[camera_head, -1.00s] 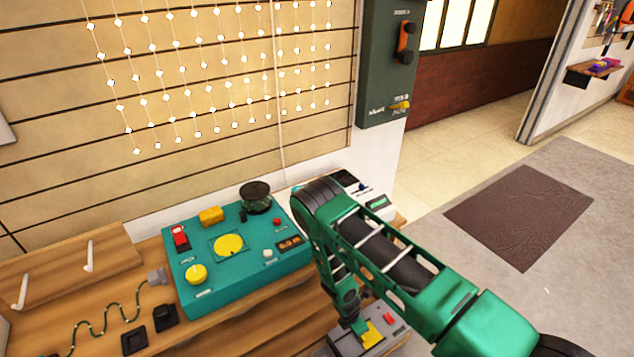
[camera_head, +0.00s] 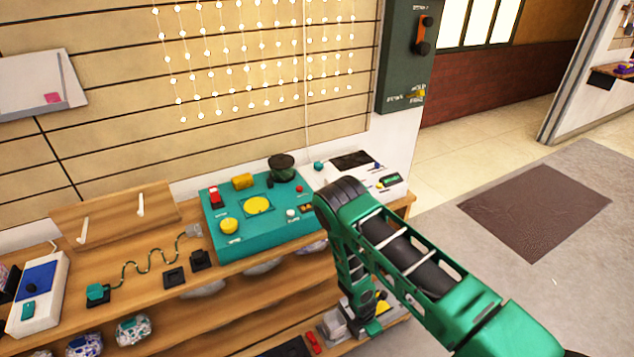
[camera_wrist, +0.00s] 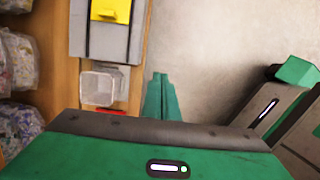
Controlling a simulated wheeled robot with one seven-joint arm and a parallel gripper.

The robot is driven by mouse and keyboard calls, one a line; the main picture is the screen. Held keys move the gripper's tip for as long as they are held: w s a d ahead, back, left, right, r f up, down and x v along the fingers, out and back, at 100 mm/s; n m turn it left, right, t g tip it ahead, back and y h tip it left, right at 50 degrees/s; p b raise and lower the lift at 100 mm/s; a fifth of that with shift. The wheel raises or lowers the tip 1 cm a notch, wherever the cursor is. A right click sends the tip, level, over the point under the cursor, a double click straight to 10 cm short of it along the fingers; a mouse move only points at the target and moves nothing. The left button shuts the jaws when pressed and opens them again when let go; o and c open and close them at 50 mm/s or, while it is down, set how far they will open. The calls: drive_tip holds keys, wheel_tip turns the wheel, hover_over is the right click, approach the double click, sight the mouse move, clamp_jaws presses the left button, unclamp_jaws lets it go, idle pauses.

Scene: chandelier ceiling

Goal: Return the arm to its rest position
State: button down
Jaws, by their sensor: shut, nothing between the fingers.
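My green and black arm (camera_head: 400,255) reaches from the lower right of the head view to a bent elbow beside the bench's right end, then hangs down. My gripper (camera_wrist: 160,98) shows in the wrist view as two green fingers pressed together, with nothing between them. It points past the shelf edge, over pale floor. Its fingertips are hard to make out in the head view, low by the lower shelf.
A wooden bench (camera_head: 150,290) carries a teal control panel (camera_head: 235,245) and a white panel (camera_head: 345,163). In the wrist view, a grey device (camera_wrist: 104,40) with a yellow block and a clear container (camera_wrist: 100,86) sit left of the fingers. Open floor with a dark mat (camera_head: 535,210) lies right.

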drive_tip(key=w+d+r+m, duration=0.3)
drive_tip(key=r, duration=0.7)
drive_tip(key=w+d+r+m, duration=0.2)
drive_tip(key=d+r+m, duration=0.15)
drive_tip(key=r, duration=0.65)
drive_tip(key=w+d+r+m, duration=0.3)
drive_tip(key=r+m, duration=0.1)
drive_tip(key=r, duration=0.6)
drive_tip(key=s+d+r+m+g, duration=0.1)
drive_tip(key=s+d+r+m, duration=0.15)
drive_tip(key=r, duration=0.35)
drive_tip(key=s+d+r+m, duration=0.1)
drive_tip(key=d+r+m, duration=0.15)
drive_tip(key=r, duration=0.35)
drive_tip(key=s+d+r+m, duration=0.4)
drive_tip(key=s+r, duration=0.3)
drive_tip(key=r, duration=0.1)
drive_tip(key=s+d+r+m, duration=0.3)
drive_tip(key=s+d+r, duration=0.1)
drive_tip(key=s+r, duration=0.4)
drive_tip(key=s+r+m+y, duration=0.1)
drive_tip(key=s+r+m, duration=0.2)
drive_tip(key=s, duration=0.5)
drive_tip(key=s+r+m+y, duration=0.1)
drive_tip(key=s+r+m, duration=0.3)
drive_tip(key=s, duration=0.4)
drive_tip(key=shift+a+r, duration=0.35)
drive_tip(key=shift+r, duration=0.05)
drive_tip(key=shift+s+m, duration=0.1)
drive_tip(key=shift+m, duration=0.15)
